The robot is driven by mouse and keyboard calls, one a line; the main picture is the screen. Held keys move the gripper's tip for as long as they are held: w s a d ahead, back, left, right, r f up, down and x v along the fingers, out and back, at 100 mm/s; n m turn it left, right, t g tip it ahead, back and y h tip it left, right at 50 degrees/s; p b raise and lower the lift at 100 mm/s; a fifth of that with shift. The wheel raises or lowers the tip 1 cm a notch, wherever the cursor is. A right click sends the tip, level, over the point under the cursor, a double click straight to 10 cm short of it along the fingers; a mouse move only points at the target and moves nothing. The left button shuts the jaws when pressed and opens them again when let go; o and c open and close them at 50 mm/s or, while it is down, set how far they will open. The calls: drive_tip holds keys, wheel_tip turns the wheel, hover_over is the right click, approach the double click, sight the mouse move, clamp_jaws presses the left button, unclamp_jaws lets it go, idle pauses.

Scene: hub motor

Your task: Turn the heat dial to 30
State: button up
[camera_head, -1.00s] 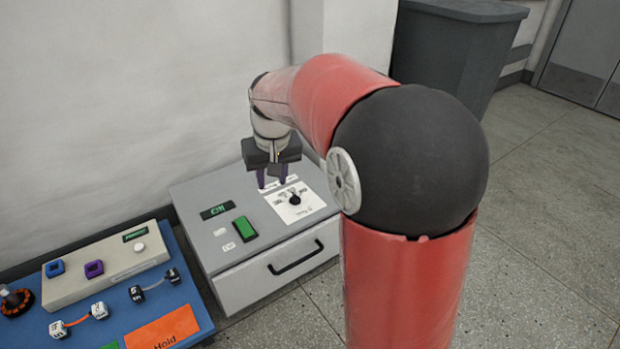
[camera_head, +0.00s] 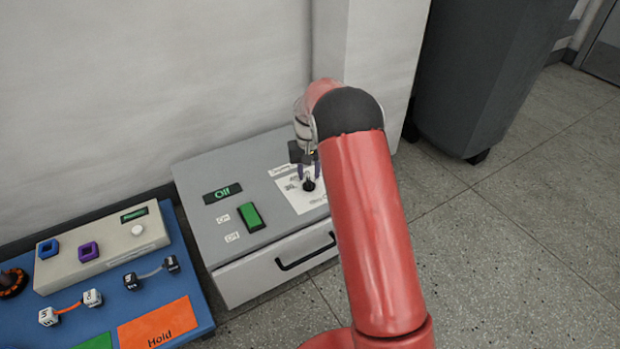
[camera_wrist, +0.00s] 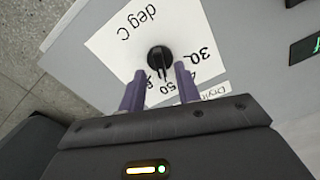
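The heat dial (camera_head: 309,185) is a small black knob on a white label (camera_head: 289,194) atop the grey box. In the wrist view the knob (camera_wrist: 159,59) shows clearly, with its narrow end toward the gripper, roughly by the printed 50; the exact setting is hard to read. The printed 30 (camera_wrist: 207,54) lies to the knob's right there. My gripper (camera_wrist: 159,73) is open, its two purple fingers apart, with the tips at either side of the knob's near end. In the head view the gripper (camera_head: 308,172) is right at the dial; contact cannot be told.
The grey box (camera_head: 200,190) has a display (camera_head: 222,194) reading Off, a green switch (camera_head: 250,216) and a black front handle (camera_head: 304,252). A blue board (camera_head: 100,305) with a beige unit stands to its left. The wall is close behind; a dark bin (camera_head: 480,80) stands at right.

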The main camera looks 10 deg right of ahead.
sight(309, 184)
drive_tip(key=shift+f, duration=1.3)
clamp_jaws()
